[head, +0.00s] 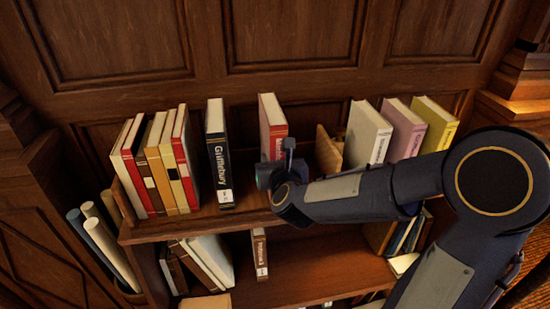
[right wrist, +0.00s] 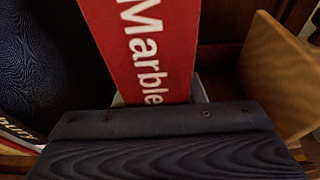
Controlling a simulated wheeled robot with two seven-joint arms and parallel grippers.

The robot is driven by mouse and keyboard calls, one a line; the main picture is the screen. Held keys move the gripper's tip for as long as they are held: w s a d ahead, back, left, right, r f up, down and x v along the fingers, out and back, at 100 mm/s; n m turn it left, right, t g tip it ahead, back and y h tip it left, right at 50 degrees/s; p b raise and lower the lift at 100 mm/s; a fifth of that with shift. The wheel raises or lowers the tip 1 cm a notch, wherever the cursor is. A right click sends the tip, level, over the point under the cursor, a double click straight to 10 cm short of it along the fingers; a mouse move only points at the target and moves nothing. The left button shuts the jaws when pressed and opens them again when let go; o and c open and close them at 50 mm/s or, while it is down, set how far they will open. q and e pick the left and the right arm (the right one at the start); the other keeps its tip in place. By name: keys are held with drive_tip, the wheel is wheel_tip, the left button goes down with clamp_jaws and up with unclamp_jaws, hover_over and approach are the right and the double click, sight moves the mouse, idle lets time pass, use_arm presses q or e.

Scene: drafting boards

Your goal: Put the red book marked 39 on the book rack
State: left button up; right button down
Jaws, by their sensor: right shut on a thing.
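A red book (head: 272,120) with a pale cover edge stands upright over the top shelf of the book rack (head: 245,222), between a black book and a wooden divider. Its red spine (right wrist: 150,45) fills the middle of the right wrist view, with white lettering reading "Marble". No number 39 is readable on it. My right gripper (head: 275,172) is shut on the lower part of this book. The gripper and arm hide its bottom, so I cannot tell whether it touches the shelf. My left gripper is not in view.
The black book (head: 217,150) stands to the left, with several red and tan books (head: 158,165) beyond. The wooden divider (head: 328,150) and grey, pink and yellow books (head: 366,135) are to the right. Rolled papers (head: 105,245) stand at far left. The lower shelf holds more books.

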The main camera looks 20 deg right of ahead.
drive_tip(key=c, duration=0.9)
unclamp_jaws()
drive_tip(key=s+a+r+n+g+y, duration=0.15)
drive_tip(key=s+a+n+y, duration=0.25)
drive_tip(key=s+n, duration=0.5)
drive_tip(key=s+a+r+n+g+y, duration=0.15)
drive_tip(key=s+a+n+y, duration=0.25)
drive_tip(key=s+n, duration=0.55)
drive_tip(key=s+d+f+n+g, duration=0.1)
drive_tip(key=s+f+n+g, duration=0.1)
drive_tip(key=n, duration=0.4)
drive_tip(key=s+d+f+n+g, duration=0.1)
drive_tip(key=s+f+n+g, duration=0.1)
drive_tip(key=s+n, duration=0.3)
drive_tip(key=s+d+f+n+g, duration=0.1)
drive_tip(key=s+f+n+g, duration=0.1)
drive_tip(key=n, duration=0.5)
drive_tip(key=shift+s+d+f+n+h, duration=0.15)
drive_tip(key=shift+s+f+n, duration=0.05)
drive_tip(key=shift+s+f, duration=0.25)
drive_tip(key=shift+s+d+f+n+h, duration=0.15)
drive_tip(key=shift+s+f, duration=0.3)
